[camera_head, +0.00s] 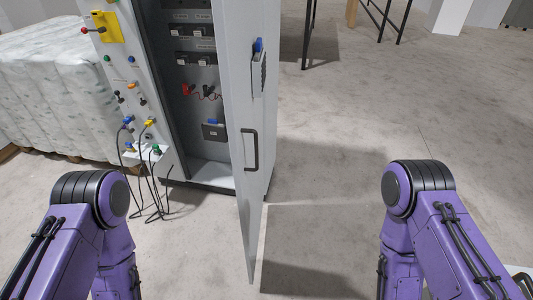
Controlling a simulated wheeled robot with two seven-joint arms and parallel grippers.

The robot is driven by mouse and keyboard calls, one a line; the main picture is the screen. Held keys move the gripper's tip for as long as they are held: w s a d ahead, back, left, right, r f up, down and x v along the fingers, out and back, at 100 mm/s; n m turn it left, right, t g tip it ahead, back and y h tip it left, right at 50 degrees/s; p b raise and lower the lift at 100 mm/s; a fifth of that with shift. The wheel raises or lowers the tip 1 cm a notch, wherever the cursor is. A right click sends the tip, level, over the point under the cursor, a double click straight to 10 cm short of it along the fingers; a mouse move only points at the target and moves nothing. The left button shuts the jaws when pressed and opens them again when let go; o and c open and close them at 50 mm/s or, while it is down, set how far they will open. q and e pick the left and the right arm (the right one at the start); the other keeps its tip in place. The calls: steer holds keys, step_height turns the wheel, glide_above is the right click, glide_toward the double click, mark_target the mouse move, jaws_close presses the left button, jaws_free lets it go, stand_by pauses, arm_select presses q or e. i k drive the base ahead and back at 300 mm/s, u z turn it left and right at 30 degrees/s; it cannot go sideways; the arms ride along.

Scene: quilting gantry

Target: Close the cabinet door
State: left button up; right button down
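The grey cabinet (212,174) stands upright left of centre, with its inside showing. Its light grey door (238,100) is open and swung out toward me, seen nearly edge-on. A dark handle (251,149) is on the door, below a small holder (258,75) with a blue item. My two purple arms show at the lower left and lower right, apart from the door. Neither gripper is in the picture.
A control panel (125,75) with knobs and hanging cables (150,190) is left of the opening. A wrapped white bale (50,90) stands further left. The concrete floor (335,160) right of the door is clear. Black table legs (307,35) stand at the back.

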mark_target(238, 24)
steer(key=k, duration=0.35)
steer(key=u, duration=1.65)
steer(key=i, duration=0.65)
steer(key=z, duration=1.6)
